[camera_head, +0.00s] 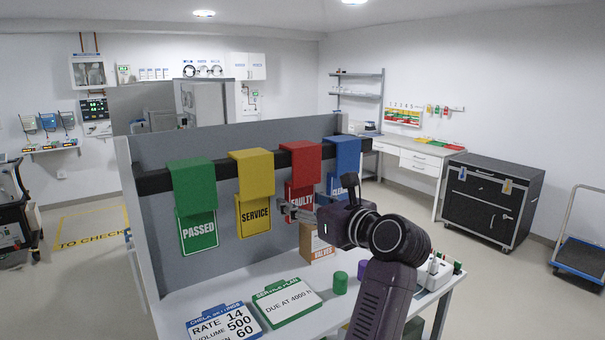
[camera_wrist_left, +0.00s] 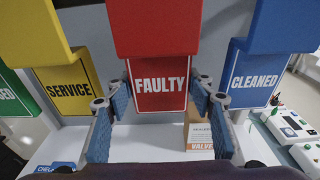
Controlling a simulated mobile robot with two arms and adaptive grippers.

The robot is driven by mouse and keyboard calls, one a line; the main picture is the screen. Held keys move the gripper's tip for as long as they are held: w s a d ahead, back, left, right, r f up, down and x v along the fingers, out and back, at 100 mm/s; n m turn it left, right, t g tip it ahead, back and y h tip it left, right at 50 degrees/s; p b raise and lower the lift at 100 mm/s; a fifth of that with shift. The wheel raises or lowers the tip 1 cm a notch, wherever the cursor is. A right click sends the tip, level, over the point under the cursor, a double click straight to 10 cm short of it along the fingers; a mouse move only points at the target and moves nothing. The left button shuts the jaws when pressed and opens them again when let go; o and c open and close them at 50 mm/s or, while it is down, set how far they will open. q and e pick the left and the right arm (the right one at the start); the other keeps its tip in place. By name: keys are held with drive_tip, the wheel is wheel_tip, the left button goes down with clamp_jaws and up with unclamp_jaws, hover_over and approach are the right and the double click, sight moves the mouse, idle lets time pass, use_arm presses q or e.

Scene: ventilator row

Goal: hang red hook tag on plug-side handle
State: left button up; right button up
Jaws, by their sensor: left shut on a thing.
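The red hook tag (camera_head: 293,158), marked FAULTY, hangs over the black rail (camera_head: 219,160) on the grey partition, between the yellow SERVICE tag (camera_head: 252,180) and the blue CLEANED tag (camera_head: 342,155). My left gripper (camera_head: 292,211) is at the tag's lower part and partly covers it in the head view. In the left wrist view, the fingers (camera_wrist_left: 161,98) stand at the two side edges of the red tag (camera_wrist_left: 157,83), shut on it. My right gripper is not in view. I cannot tell which handle is the plug-side one.
A green PASSED tag (camera_head: 195,205) hangs at the rail's left end. The white table (camera_head: 235,290) below holds a box marked VALVES (camera_head: 315,243), sign cards (camera_head: 286,303) and a green cylinder (camera_head: 340,283). A black wheeled case (camera_head: 488,200) stands at right, with open floor before it.

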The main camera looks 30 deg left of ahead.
use_arm(q)
drive_tip(key=shift+r, duration=0.3)
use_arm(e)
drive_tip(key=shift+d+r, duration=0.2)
use_arm(q)
drive_tip(key=shift+r, duration=0.25)
drive_tip(key=shift+r+p, duration=0.45)
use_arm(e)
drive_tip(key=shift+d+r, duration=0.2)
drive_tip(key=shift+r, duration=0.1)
